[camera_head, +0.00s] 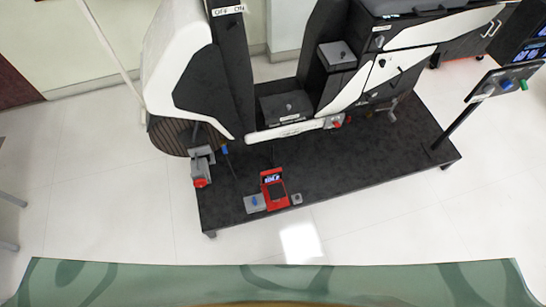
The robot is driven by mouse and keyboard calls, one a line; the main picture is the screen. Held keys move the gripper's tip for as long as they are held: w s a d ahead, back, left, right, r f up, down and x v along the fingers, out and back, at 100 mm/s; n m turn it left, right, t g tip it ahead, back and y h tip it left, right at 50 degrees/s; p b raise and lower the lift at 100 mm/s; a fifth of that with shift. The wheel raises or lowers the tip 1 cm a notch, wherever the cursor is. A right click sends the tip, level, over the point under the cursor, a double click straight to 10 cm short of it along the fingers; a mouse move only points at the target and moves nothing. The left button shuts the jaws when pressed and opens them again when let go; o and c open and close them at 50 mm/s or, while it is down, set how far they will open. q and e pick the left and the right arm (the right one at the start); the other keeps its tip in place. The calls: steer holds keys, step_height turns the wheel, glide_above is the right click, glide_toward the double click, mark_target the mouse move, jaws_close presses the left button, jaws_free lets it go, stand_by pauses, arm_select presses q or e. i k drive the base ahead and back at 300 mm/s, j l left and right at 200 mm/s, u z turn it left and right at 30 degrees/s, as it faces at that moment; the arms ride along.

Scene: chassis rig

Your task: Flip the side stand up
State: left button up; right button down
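The chassis rig stands on a dark platform (345,160), with a white and black body rising above it. No part is clearly recognisable as the side stand. A thin dark rod with a blue piece (225,149) at its upper end slants down near the rig's left lower side; I cannot tell whether it is the side stand. Neither of my grippers is in view.
A grey block with a red part (201,182) is at the platform's left edge. A red device (273,188) sits at the front edge, beside a grey box with a blue knob (254,203). A post carries a button panel (503,83) at right. The pale floor in front is clear.

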mark_target(272, 162)
steer(key=k+l, duration=0.1)
steer(key=k, duration=0.55)
steer(key=i+j+z, duration=0.1)
steer(key=i+z, duration=0.15)
steer(key=i, duration=0.25)
steer(key=i+j+z, duration=0.2)
steer(key=i, duration=0.25)
steer(key=i+j+z, duration=0.25)
steer(key=i, duration=0.25)
